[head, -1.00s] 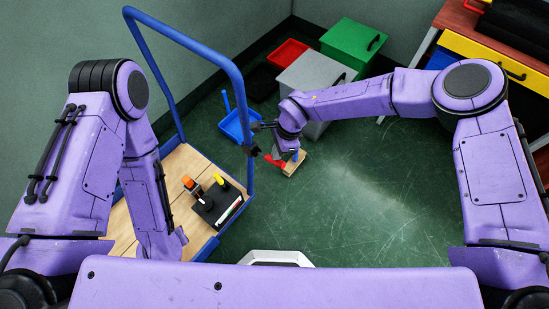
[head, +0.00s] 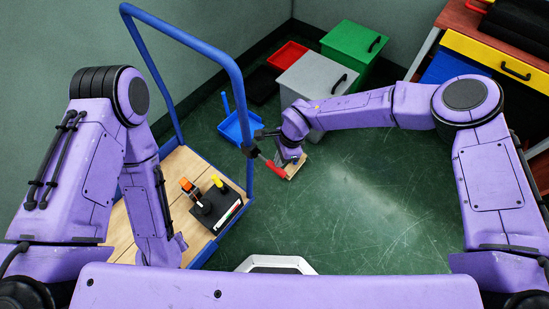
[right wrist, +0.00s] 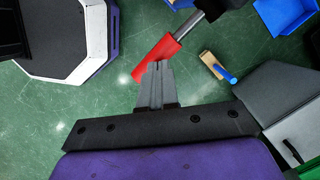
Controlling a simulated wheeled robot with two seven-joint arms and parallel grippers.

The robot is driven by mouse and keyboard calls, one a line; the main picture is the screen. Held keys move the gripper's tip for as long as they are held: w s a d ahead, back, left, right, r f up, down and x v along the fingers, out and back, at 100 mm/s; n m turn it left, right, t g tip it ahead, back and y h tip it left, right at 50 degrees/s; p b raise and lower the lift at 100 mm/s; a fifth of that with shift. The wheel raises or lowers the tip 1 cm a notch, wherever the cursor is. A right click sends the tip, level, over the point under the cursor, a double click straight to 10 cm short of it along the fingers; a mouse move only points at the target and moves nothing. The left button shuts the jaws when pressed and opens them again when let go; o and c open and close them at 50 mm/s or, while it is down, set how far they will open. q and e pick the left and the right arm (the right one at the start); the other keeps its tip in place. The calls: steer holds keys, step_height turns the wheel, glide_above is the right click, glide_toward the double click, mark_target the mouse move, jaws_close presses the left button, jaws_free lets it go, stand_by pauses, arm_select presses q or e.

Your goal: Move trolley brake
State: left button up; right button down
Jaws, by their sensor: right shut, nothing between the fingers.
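The trolley (head: 190,160) has a wooden deck and a blue tube handle (head: 205,42), and stands at the left in the head view. Its brake lever has a red grip (head: 275,170) that slants down to the right from the trolley's right upright. The grip (right wrist: 157,57) and its metal rod also show in the right wrist view. My right gripper (head: 284,161) is shut and empty. In the right wrist view its fingertips (right wrist: 158,64) are at the red grip, seemingly against it; contact is not certain. My left arm hangs over the deck; its gripper does not show.
A black caddy (head: 222,213) stands on the deck. A brush (right wrist: 213,65) and a blue dustpan (head: 231,129) lie on the floor by the lever. Grey (head: 308,78) and green (head: 349,43) bins and a workbench (head: 470,22) stand behind. The floor at centre right is clear.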

steer(key=shift+w+d+r+p, duration=0.15)
steer(key=shift+w+d+r, duration=0.1)
steer(key=shift+d, duration=0.3)
steer(key=shift+w+d+r+p, duration=0.1)
steer(key=shift+d+r+p, duration=0.1)
steer(key=shift+d, duration=0.35)
steer(key=v, duration=1)
steer(key=shift+r, duration=0.25)
steer(key=shift+d, duration=0.15)
